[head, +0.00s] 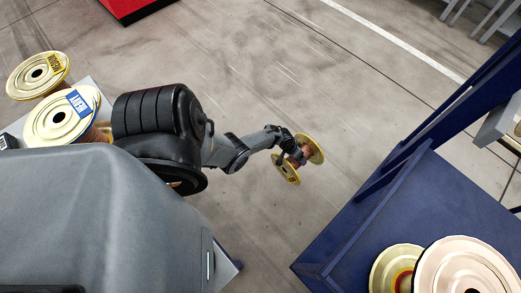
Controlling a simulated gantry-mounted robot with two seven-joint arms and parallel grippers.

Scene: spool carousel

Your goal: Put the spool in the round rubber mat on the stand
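A spool (299,158) with gold flanges and a reddish-brown core hangs tilted above the floor in the middle of the head view. My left gripper (295,150) is at its core between the flanges and appears shut on it; the fingertips are partly hidden. My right gripper is not in view. I cannot make out a round rubber mat. A blue stand-like frame (345,225) rises at the right, apart from the held spool. Whether this is the task's stand I cannot tell.
Two large spools (465,268) lie at the blue frame's lower right. At the left are a gold spool with a blue label (62,118) and another with a yellow label (36,75). A red object (130,8) lies at the top. The concrete floor around the held spool is clear.

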